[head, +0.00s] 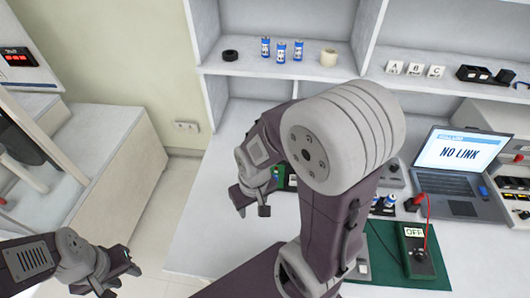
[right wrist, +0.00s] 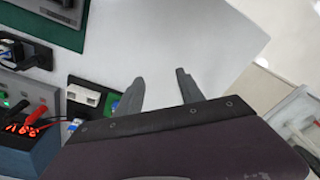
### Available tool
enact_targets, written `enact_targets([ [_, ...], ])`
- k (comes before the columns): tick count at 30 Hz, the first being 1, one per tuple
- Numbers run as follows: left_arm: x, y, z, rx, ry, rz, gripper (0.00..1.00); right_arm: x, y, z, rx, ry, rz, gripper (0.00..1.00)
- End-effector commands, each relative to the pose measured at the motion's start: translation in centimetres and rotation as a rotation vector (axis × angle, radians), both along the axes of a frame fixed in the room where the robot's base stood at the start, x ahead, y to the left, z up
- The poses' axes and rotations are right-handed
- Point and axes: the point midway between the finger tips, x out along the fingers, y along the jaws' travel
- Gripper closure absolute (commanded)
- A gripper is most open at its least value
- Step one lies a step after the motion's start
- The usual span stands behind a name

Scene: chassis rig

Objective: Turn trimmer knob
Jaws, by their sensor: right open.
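My right gripper (head: 252,208) is open and empty above the white bench; its two fingers also show in the right wrist view (right wrist: 160,85). A green board (right wrist: 110,104) with a white terminal block (right wrist: 84,96) and a blue part lies beside the left finger, partly hidden by my gripper body. I cannot tell whether that blue part is the trimmer knob. In the head view my right arm hides most of this area; only a bit of green shows beside the gripper. My left gripper (head: 120,281) is open and empty at the lower left, away from the bench.
A box with a red-digit display (right wrist: 22,130) and plugged leads sits left of the board. A laptop (head: 455,165) reading "NO LINK" and a green meter (head: 414,240) reading "OFF" stand at the right. Shelves (head: 300,78) rise behind. The bench's left part is clear.

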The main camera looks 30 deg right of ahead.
Motion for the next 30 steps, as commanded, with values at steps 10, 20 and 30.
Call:
enact_targets([
  [10,0.0,0.0,0.0,0.000,0.000,0.000,0.64,-0.1,0.0,0.0,0.003,0.005,-0.024,0.55],
  [20,0.0,0.0,-0.5,0.000,0.000,0.000,0.64,12.0,-7.0,1.7,0.019,0.026,-0.561,0.55],
  [30,0.0,0.0,-0.8,0.000,0.000,0.000,0.64,12.6,-17.0,-3.9,0.018,0.113,-0.834,0.55],
])
